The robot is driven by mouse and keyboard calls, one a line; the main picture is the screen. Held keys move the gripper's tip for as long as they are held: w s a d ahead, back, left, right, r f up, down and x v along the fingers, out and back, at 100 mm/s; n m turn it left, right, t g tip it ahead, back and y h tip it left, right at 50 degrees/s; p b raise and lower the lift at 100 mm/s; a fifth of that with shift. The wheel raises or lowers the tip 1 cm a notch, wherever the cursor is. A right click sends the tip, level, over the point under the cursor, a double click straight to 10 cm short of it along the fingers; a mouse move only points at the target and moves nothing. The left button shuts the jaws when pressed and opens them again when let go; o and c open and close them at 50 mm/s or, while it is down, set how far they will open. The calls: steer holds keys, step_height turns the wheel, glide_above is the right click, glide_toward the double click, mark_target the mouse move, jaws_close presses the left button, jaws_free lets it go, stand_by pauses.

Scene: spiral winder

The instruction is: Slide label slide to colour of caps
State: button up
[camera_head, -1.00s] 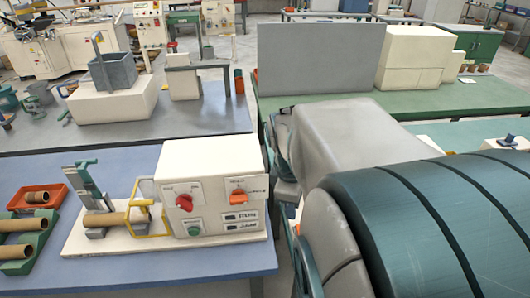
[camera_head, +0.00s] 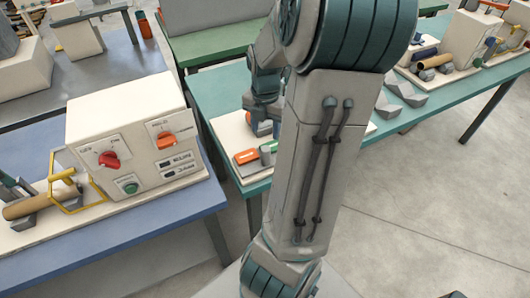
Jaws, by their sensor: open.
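A white board (camera_head: 230,135) lies on the teal table in the middle, with an orange label patch (camera_head: 246,157) and a green patch (camera_head: 268,150) at its front edge. The label slide itself I cannot make out; my arm covers much of the board. My gripper (camera_head: 262,128) points down over the board, beside the patches, and is open. I cannot tell whether it touches anything. No caps are clearly seen; a tube stand with a dark blue tube (camera_head: 424,53) and a brown tube (camera_head: 436,61) stands at the right.
A cream control box (camera_head: 130,140) with a red knob (camera_head: 109,159), an orange knob (camera_head: 166,140) and a green button (camera_head: 128,187) stands on the blue table at left. Grey angular blocks (camera_head: 405,92) sit on the teal table (camera_head: 435,110). Open floor lies at the right.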

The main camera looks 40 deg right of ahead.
mark_target(266, 148)
step_height(266, 148, down, 11)
steer(key=shift+f+b, duration=0.1)
steer(key=shift+b, duration=1.15)
jaws_close()
